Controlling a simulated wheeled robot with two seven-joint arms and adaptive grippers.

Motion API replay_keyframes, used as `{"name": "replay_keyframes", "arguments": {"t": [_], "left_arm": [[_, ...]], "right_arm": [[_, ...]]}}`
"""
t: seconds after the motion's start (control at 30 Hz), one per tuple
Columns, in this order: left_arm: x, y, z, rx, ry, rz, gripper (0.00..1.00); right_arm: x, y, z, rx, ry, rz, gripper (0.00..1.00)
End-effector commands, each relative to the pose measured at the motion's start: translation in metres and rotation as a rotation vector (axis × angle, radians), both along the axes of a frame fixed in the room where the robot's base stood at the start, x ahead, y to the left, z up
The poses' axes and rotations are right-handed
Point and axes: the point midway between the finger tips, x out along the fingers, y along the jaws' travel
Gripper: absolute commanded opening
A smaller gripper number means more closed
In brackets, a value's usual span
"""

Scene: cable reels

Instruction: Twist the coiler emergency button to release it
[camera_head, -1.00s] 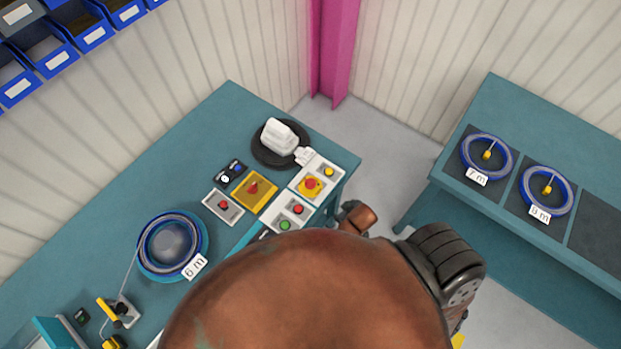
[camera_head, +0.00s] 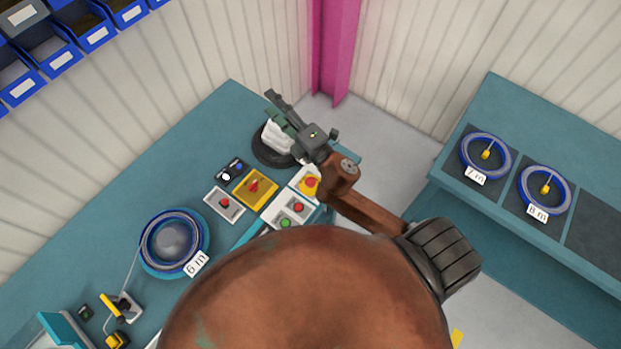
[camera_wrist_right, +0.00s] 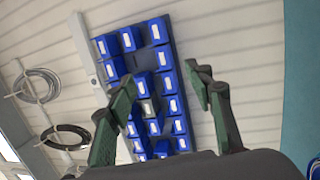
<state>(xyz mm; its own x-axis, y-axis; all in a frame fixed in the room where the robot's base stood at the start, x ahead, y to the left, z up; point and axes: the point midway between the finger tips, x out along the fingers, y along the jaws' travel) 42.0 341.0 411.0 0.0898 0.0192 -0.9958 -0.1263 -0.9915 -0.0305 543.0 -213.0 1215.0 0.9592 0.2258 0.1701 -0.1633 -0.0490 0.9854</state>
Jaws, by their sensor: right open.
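The emergency button (camera_head: 312,183), a red knob on a yellow plate, sits on a white box at the right end of the left workbench. My right arm partly covers that box. My right gripper (camera_head: 274,106) is above the white machine at the bench's far corner, up and left of the button in the head view, and not touching it. In the right wrist view its green-and-black fingers (camera_wrist_right: 160,76) are spread apart with nothing between them. They face the wall, and the button is not in that view. My left gripper is not in view.
Near the button are a yellow box with a red switch (camera_head: 254,188), a white box with red and green buttons (camera_head: 290,210) and a red-button box (camera_head: 224,204). A cable reel (camera_head: 172,243) lies left. More reels lie on the right bench (camera_head: 450,188). Blue bins (camera_wrist_right: 157,85) hang on the wall.

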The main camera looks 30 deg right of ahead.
Motion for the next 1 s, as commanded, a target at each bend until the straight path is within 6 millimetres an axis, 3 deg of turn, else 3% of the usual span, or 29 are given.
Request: {"name": "replay_keyframes", "arguments": {"t": [0.03, 0.07, 0.1, 0.17, 0.2, 0.27, 0.3, 0.37, 0.47, 0.5, 0.57, 0.6, 0.7, 0.8, 0.83, 0.9, 1.0], "left_arm": [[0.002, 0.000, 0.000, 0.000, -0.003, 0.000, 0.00], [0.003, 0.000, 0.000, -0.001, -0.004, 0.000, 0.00], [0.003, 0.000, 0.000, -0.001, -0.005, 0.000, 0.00], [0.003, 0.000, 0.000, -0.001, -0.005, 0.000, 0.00], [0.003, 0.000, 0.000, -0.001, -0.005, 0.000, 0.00], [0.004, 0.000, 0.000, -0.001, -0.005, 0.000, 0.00], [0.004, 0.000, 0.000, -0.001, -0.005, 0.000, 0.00], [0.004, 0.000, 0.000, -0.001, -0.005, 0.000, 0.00], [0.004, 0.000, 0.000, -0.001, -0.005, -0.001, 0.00], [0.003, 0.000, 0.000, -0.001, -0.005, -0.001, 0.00], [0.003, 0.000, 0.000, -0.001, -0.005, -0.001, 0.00], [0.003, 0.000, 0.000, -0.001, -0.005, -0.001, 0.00], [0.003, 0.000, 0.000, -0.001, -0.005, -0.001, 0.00], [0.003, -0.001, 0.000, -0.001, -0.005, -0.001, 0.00], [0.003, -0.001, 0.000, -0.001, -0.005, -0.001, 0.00], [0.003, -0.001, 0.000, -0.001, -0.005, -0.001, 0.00], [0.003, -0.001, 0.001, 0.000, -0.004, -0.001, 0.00]], "right_arm": [[-0.002, 0.038, 0.021, -0.149, -0.112, 0.102, 0.48], [-0.007, 0.062, 0.029, -0.243, -0.183, 0.163, 0.48], [-0.016, 0.094, 0.036, -0.372, -0.275, 0.248, 0.48], [-0.034, 0.138, 0.034, -0.570, -0.409, 0.378, 0.48], [-0.048, 0.164, 0.026, -0.703, -0.496, 0.465, 0.48], [-0.070, 0.194, 0.002, -0.903, -0.618, 0.600, 0.48], [-0.083, 0.209, -0.019, -1.037, -0.692, 0.693, 0.48], [-0.100, 0.218, -0.059, -1.239, -0.794, 0.836, 0.48], [-0.117, 0.201, -0.133, -1.569, -0.921, 1.094, 0.48], [-0.119, 0.183, -0.161, -1.695, -0.954, 1.201, 0.48], [-0.118, 0.148, -0.198, -1.868, -0.980, 1.365, 0.48], [-0.115, 0.120, -0.218, -1.971, -0.981, 1.474, 0.48], [-0.105, 0.049, -0.248, -2.170, -0.942, 1.721, 0.48], [-0.095, -0.009, -0.257, -2.290, -0.870, 1.912, 0.48], [-0.094, -0.022, -0.258, 2.307, 0.847, -1.951, 0.48], [-0.091, -0.045, -0.259, 2.248, 0.774, -1.948, 0.48], [-0.090, -0.060, -0.262, 2.208, 0.727, -1.947, 0.48]]}}
